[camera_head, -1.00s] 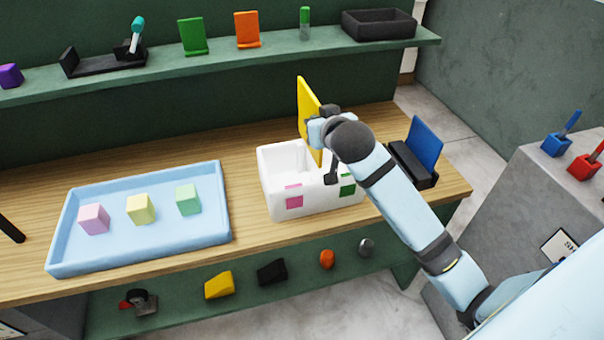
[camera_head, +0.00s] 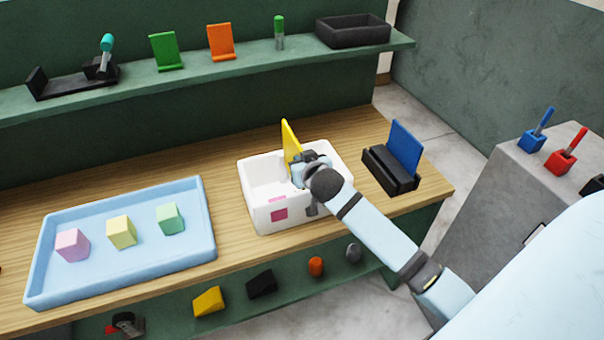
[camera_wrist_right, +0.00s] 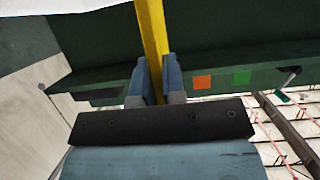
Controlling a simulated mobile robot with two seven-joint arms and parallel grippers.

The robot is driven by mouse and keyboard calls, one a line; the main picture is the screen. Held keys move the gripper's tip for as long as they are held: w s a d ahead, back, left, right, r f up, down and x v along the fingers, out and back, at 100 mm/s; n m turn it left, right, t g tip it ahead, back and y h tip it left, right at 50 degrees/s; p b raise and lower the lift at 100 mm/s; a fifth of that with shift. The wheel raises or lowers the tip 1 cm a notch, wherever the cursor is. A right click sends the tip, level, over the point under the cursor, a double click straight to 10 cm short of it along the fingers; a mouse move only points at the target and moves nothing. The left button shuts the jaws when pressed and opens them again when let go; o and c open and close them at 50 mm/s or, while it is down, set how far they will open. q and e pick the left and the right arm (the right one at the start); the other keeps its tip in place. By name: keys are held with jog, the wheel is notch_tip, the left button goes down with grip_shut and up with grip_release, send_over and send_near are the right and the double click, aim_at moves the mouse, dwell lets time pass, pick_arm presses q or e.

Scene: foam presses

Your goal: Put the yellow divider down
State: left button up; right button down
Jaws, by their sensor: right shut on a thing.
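The yellow divider (camera_head: 290,142) stands upright at the white box (camera_head: 255,217), its lower part hidden by my right gripper and the box. My right gripper (camera_head: 308,165) is shut on the divider, over the box. In the right wrist view the divider (camera_wrist_right: 152,45) runs between the two fingers of the gripper (camera_wrist_right: 157,82). Whether the divider touches the box floor cannot be told. My left gripper is not in view.
A blue tray (camera_head: 130,270) with pink, yellow and green blocks lies to the left. A black holder (camera_head: 388,175) with a blue panel (camera_head: 405,148) stands right of the box. A green shelf (camera_head: 200,82) runs behind. Bare wood lies between tray and box.

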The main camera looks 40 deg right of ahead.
notch_tip(320, 180, down, 4)
jog(key=shift+f, duration=0.25)
